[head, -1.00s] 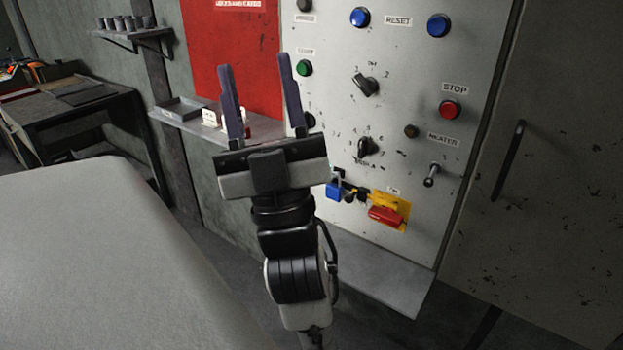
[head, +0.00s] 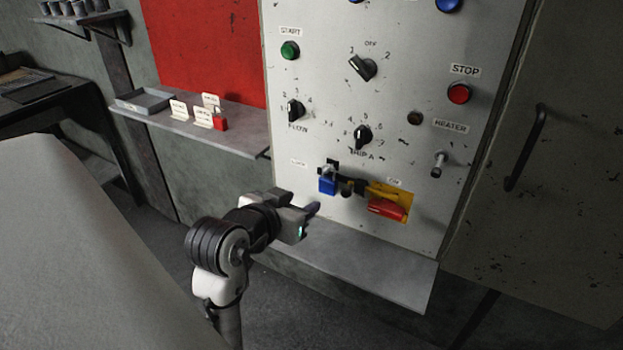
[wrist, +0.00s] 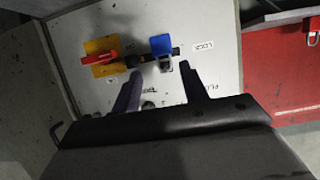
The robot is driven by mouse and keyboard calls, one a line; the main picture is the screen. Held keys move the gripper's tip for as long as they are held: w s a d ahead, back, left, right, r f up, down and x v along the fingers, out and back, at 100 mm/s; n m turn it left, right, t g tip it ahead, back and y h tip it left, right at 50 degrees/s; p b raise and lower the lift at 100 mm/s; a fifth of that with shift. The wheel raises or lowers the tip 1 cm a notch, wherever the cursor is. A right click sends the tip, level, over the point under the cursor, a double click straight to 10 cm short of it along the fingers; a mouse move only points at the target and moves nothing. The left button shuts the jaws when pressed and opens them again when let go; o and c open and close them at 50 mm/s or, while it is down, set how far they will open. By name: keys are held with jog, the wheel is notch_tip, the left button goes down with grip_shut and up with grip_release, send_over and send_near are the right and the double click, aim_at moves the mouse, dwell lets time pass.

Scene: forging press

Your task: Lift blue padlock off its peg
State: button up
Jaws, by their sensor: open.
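The blue padlock (head: 327,184) hangs on a dark peg at the lower left of the panel, just left of the yellow-and-red switch. In the wrist view the padlock (wrist: 161,44) appears ahead of and between the two fingers, beyond their tips. My gripper (head: 313,209) is open and empty, pointing at the panel, a little below and left of the padlock in the head view. In the wrist view its fingers (wrist: 160,72) are apart, with nothing between them. The far finger is mostly hidden in the head view.
The red-handled switch on a yellow plate (head: 387,209) sits right beside the padlock. A grey ledge (head: 370,268) juts out below the panel. A shelf (head: 235,133) at the left holds a red padlock (head: 220,123) and small labels. Knobs and buttons are above.

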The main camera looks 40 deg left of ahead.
aim_at(326, 183)
jog(key=p+x, duration=0.3)
jog(key=x, duration=0.9)
jog(key=shift+w+a, duration=0.15)
jog(key=shift+w, duration=0.15)
jog(key=c, duration=0.7)
jog(key=shift+r+p, duration=0.4)
jog(key=shift+r, duration=0.3)
jog(key=shift+s, duration=0.15)
jog(key=shift+s+d+b, duration=0.2)
jog(key=shift+s+b, duration=0.1)
jog(key=shift+s, duration=0.55)
jog(key=shift+s+d+b, duration=0.2)
jog(key=shift+s+b, duration=0.05)
jog(key=shift+s, duration=0.6)
jog(key=shift+s+d+b, duration=0.2)
jog(key=shift+s+b, duration=0.1)
jog(key=shift+s, duration=0.55)
